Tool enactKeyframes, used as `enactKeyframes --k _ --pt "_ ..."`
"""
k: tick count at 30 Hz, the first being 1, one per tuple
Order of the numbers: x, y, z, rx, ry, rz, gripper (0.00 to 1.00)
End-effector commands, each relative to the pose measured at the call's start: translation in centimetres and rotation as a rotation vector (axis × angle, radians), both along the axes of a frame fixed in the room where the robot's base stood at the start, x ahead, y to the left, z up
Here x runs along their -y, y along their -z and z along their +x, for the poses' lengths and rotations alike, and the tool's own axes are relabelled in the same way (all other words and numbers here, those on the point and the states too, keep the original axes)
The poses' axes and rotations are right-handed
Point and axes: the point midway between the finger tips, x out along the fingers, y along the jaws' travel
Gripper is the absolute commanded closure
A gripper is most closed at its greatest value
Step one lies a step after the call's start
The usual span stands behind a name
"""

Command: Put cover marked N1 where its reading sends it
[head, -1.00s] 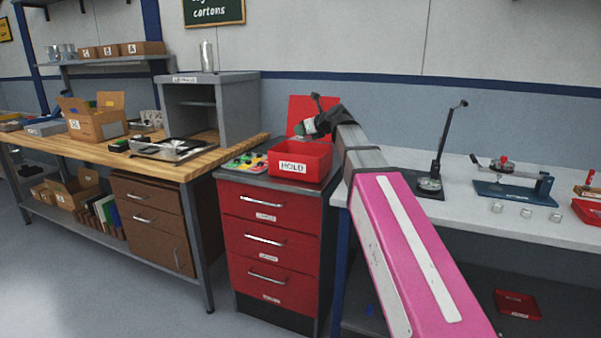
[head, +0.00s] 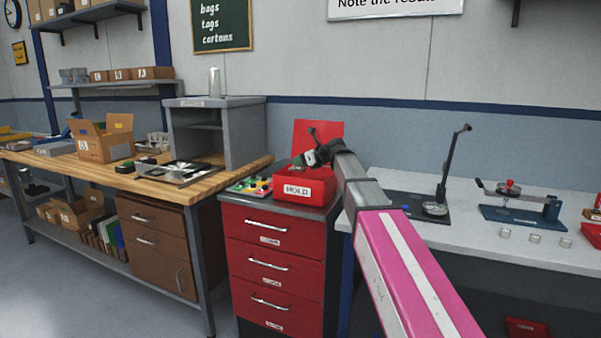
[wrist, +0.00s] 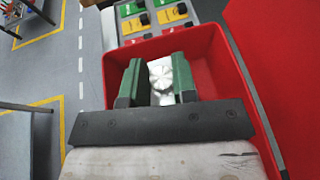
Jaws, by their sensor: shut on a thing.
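My gripper (head: 301,160) is over the open red box marked HOLD (head: 326,191), close above its rim in the head view. In the wrist view its two green fingers (wrist: 158,82) point down into the red box (wrist: 212,62). They are shut on a pale, round, ribbed cover (wrist: 161,73). The fingers hide its sides, and no N1 mark can be read on it. I cannot tell whether the cover touches the box floor.
The box stands on a red drawer cabinet (head: 285,227), its red lid (head: 320,133) raised behind. Coloured pieces (head: 251,185) lie beside it. A blue gauge (head: 522,208) and several small clear parts (head: 535,239) are on the right bench. A metal tray (head: 180,172) is on the wooden bench.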

Motion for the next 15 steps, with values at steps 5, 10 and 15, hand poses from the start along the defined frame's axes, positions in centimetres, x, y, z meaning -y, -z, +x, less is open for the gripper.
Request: enactKeyframes --k 5,10,15 --pt "0.2 0.7 0.6 -0.001 0.0 0.0 1.0" --pt "0.2 2.6 0.5 -0.002 -0.001 0.0 1.0" --pt "0.2 4.3 0.5 -0.001 0.0 0.0 1.0"
